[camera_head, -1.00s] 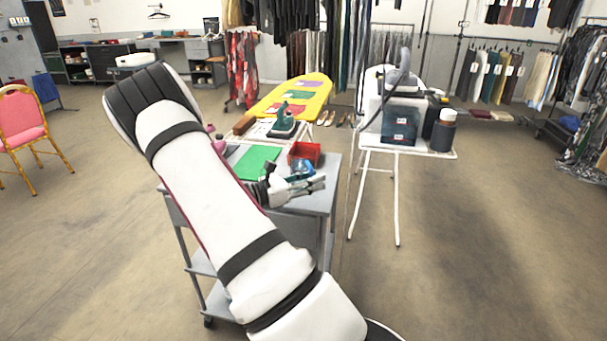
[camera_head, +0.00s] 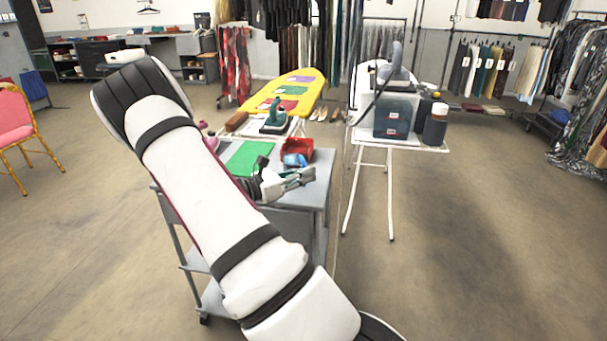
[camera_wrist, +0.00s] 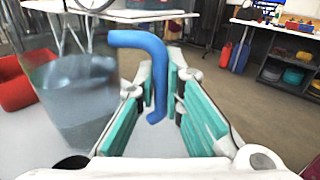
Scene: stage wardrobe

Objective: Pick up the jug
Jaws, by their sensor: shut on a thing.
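The jug (camera_wrist: 75,95) is clear, with a bent blue handle (camera_wrist: 150,45). In the wrist view its body fills the left side and looks tinted grey-blue, as if holding liquid. My gripper (camera_wrist: 160,100) has its two teal-padded fingers on either side of the handle's lower part and is shut on it. In the head view the jug shows as a small blue shape (camera_head: 295,160) beside my gripper (camera_head: 297,178), over the right end of the grey trolley (camera_head: 309,190). I cannot tell whether the jug's base touches the trolley top.
A red bin (camera_head: 297,147) stands just behind the jug; it also shows in the wrist view (camera_wrist: 14,84). A green sheet (camera_head: 249,157) lies on the trolley. Behind are an iron (camera_head: 275,118) and a yellow ironing board (camera_head: 300,88). A white table (camera_head: 430,147) with a tank stands right.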

